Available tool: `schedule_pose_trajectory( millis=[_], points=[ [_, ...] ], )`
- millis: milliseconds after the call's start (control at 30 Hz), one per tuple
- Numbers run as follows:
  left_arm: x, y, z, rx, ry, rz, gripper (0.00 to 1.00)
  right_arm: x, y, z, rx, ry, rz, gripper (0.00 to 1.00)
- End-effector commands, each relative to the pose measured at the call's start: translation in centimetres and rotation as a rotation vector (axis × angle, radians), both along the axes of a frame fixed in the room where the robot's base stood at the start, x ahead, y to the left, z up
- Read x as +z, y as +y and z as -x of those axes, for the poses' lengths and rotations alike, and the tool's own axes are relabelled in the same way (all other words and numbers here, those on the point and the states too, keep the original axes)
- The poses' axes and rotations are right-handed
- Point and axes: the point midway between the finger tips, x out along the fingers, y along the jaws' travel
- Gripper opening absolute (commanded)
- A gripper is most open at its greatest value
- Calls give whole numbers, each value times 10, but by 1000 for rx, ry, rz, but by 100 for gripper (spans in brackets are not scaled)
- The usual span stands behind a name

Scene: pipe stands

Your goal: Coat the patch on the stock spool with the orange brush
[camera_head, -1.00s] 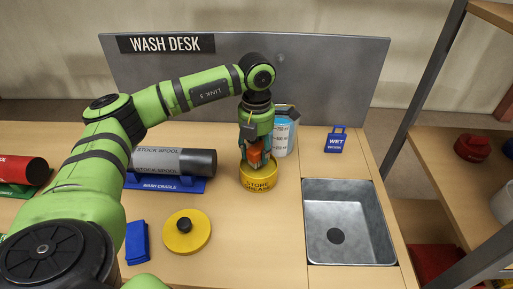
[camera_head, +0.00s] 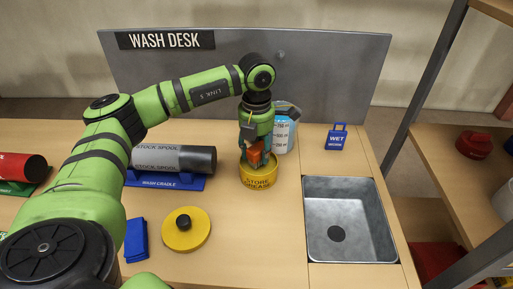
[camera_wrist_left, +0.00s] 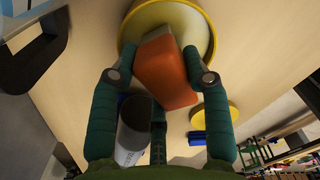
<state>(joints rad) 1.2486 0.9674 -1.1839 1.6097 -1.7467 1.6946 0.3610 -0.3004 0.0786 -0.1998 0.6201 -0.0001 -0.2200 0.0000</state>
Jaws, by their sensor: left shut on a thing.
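My left gripper (camera_head: 256,156) is shut on the orange brush (camera_head: 256,154), pointing down at the yellow store grease pot (camera_head: 258,180). In the left wrist view the brush (camera_wrist_left: 165,72) is an orange block between the two fingers (camera_wrist_left: 160,76), in front of the pot's round yellow rim (camera_wrist_left: 212,42). The brush's lower end is hidden, so its depth in the pot cannot be told. The stock spool (camera_head: 172,159), a grey and black cylinder, lies in the blue wash cradle (camera_head: 162,182), left of the pot. I cannot make out the patch clearly. My right gripper is out of view.
A yellow lid (camera_head: 186,236) with a black knob and a blue cloth (camera_head: 136,240) lie in front. A measuring jug (camera_head: 284,136) stands close behind the pot. A sink (camera_head: 350,220) and a blue wet sign (camera_head: 337,139) are at right. A red cylinder (camera_head: 20,167) is far left.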

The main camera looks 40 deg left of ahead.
Motion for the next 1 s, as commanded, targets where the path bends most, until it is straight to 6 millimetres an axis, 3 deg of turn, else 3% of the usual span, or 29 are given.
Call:
schedule_pose_trajectory(
  millis=[700,733,800,1000],
  points=[
    [-11,0,0,0,-1,0,21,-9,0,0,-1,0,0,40],
    [-11,0,0,0,-1,0,51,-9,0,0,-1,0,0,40],
    [-11,0,0,0,-1,0,75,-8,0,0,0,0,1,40],
    [-11,0,0,0,-1,0,75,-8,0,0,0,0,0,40]
  ],
)
